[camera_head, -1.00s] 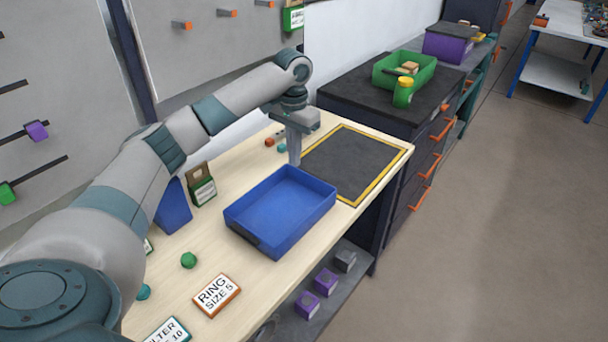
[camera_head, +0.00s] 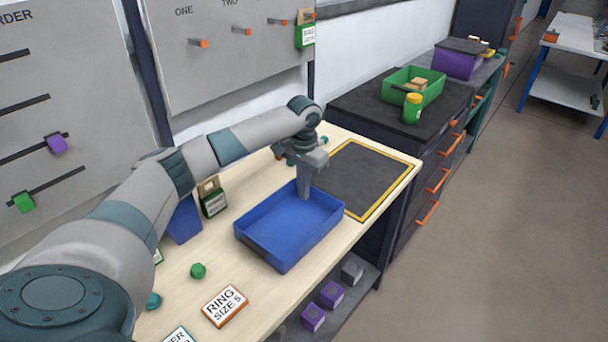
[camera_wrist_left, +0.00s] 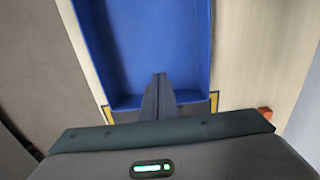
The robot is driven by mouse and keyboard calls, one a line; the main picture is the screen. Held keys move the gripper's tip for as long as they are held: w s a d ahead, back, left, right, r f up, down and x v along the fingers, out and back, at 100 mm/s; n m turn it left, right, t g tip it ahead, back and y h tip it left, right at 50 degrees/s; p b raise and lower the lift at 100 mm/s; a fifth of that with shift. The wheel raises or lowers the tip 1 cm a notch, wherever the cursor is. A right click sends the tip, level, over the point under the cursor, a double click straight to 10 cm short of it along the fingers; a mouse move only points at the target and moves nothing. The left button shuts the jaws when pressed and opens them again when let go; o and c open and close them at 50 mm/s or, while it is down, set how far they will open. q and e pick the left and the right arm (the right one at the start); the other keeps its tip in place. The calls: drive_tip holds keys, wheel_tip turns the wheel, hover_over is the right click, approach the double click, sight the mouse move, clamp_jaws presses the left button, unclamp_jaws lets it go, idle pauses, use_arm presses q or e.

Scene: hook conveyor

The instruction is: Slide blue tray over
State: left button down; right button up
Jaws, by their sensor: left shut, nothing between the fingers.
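The blue tray (camera_head: 262,243) lies on the light wood table, its far end close to the dark mat with a yellow border (camera_head: 362,180). In the left wrist view the tray (camera_wrist_left: 110,45) fills the upper middle. My left gripper (camera_head: 304,194) points down at the tray's mat-side end. Its fingers are shut with nothing between them. In the left wrist view the fingertips (camera_wrist_left: 160,78) overlap the tray's inside, just past its end wall. Whether they touch the tray cannot be told. The tray looks empty. My right gripper is not in view.
On the table are a green piece (camera_head: 198,270), a "RING SIZE 5" card (camera_head: 225,306) and a green-and-brown box (camera_head: 212,198). A dark cabinet with a green bin (camera_head: 398,92) stands beyond the mat. The mat is bare. Small purple blocks (camera_head: 331,294) sit on a lower shelf.

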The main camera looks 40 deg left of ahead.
sight(312, 204)
use_arm(q)
wheel_tip(312, 204, down, 3)
drive_tip(key=shift+f+p, duration=0.1)
drive_tip(key=shift+p, duration=0.3)
drive_tip(key=shift+w+d+r+p, duration=0.1)
drive_tip(key=shift+w+p, duration=0.1)
drive_tip(key=shift+w, duration=0.35)
drive_tip(key=shift+w+r+p, duration=0.1)
drive_tip(key=shift+w+p, duration=0.05)
drive_tip(key=shift+w, duration=0.35)
drive_tip(key=shift+w+f, duration=0.1)
drive_tip(key=shift+w, duration=0.85)
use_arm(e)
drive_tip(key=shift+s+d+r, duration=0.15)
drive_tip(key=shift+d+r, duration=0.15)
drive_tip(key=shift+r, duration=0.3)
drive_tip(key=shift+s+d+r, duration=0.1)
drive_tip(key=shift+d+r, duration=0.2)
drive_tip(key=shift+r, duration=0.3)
use_arm(q)
drive_tip(key=shift+d, duration=0.1)
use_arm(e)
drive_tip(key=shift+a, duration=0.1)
